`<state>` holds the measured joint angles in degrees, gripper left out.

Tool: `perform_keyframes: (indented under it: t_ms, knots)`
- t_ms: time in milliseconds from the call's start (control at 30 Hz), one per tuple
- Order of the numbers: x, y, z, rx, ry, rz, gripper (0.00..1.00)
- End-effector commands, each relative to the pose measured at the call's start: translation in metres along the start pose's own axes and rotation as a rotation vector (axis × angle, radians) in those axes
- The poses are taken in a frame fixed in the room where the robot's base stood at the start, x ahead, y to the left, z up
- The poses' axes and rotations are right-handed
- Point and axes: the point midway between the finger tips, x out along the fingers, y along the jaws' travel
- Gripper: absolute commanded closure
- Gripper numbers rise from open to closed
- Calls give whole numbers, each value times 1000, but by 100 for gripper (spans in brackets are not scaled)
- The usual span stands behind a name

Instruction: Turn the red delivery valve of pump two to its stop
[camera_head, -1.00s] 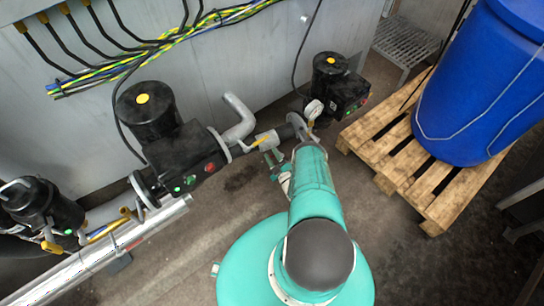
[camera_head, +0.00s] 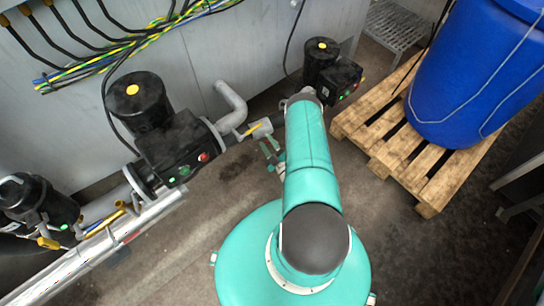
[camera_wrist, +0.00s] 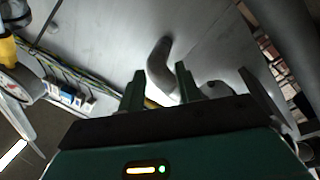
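Three black pumps stand along the wall in the head view: one at left (camera_head: 40,205), one in the middle (camera_head: 140,100) and one at right (camera_head: 322,62). I cannot tell which is pump two. No red valve handle can be made out; the red I see is small buttons, such as the red button (camera_head: 204,157) on the middle pump. A yellow valve lever (camera_head: 252,129) sits on the pipe right of that pump. My gripper (camera_wrist: 160,68) is open in the wrist view, its fingers apart with nothing held. A grey pipe elbow (camera_wrist: 160,65) shows beyond them.
A blue drum (camera_head: 465,80) stands on a wooden pallet (camera_head: 430,190) at right. Cables (camera_head: 100,65) run along the grey wall. A silvery pipe (camera_head: 100,245) crosses the lower left.

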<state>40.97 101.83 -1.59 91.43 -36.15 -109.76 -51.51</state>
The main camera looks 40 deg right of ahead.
Motion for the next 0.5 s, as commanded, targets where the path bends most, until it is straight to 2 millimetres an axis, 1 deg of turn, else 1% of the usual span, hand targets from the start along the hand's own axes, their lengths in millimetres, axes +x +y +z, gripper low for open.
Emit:
perform_keyframes:
  t_ms: [33, 200, 333, 500]
  knots:
    - [-10, 0, -7, 4, -3, -4, 66]
    - [-39, 7, -26, 3, -8, 2, 66]
    - [-54, 10, -39, 4, -6, 3, 66]
    - [-65, 10, -48, 2, -3, 1, 66]
